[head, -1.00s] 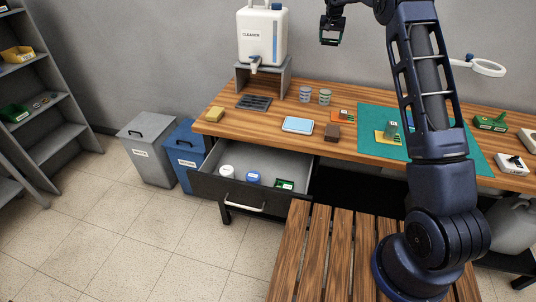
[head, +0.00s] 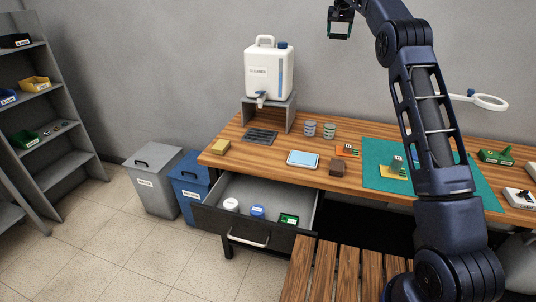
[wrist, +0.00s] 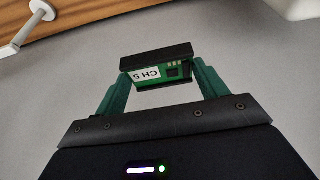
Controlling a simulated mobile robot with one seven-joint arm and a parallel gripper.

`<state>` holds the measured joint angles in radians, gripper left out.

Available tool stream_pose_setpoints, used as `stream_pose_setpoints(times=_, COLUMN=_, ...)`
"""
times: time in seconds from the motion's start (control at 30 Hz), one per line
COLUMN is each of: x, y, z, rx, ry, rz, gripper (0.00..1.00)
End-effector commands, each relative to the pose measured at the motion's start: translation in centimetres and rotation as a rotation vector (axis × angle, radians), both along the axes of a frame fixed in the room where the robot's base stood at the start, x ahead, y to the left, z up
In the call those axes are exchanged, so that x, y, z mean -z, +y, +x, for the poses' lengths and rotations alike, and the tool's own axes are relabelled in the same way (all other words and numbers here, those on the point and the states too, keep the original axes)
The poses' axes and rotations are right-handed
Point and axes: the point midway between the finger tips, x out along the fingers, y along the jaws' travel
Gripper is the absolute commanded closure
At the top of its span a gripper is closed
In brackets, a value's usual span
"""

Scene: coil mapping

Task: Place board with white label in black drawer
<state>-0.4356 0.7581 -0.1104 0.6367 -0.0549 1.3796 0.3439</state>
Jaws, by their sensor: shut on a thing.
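My gripper (head: 340,24) is high in front of the back wall, at the top of the head view. In the wrist view my gripper (wrist: 157,80) is shut on a small green board (wrist: 172,72). The board has a white label reading "CH 5", upside down in the picture. The black drawer (head: 240,228) under the bench is open. A white-lidded jar, a blue-lidded jar and another green board (head: 289,219) are inside it. The gripper is well above the drawer and to its right.
The wooden bench (head: 255,172) holds a cleaner jug (head: 268,72) on a stand, a yellow sponge, cups, a light-blue tray and a teal mat (head: 375,150). Grey and blue bins stand left of the drawer. A slatted wooden surface (head: 322,275) lies in front. The drawer's left part has free room.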

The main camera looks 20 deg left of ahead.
Motion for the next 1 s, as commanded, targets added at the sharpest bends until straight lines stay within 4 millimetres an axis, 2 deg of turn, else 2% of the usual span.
stream_pose_setpoints(times=0.37, x=-0.2, y=5.3, z=-3.7, rx=-0.004, ry=0.006, rz=-0.004, gripper=0.50)
stream_pose_setpoints(times=0.57, x=-0.4, y=9.2, z=-7.0, rx=-0.005, ry=0.010, rz=-0.008, gripper=0.50)
stream_pose_setpoints(times=0.8, x=-0.7, y=15.8, z=-13.8, rx=-0.003, ry=0.013, rz=-0.012, gripper=0.50)
stream_pose_setpoints(times=1.0, x=-0.8, y=20.5, z=-19.9, rx=0.002, ry=0.013, rz=-0.015, gripper=0.50)
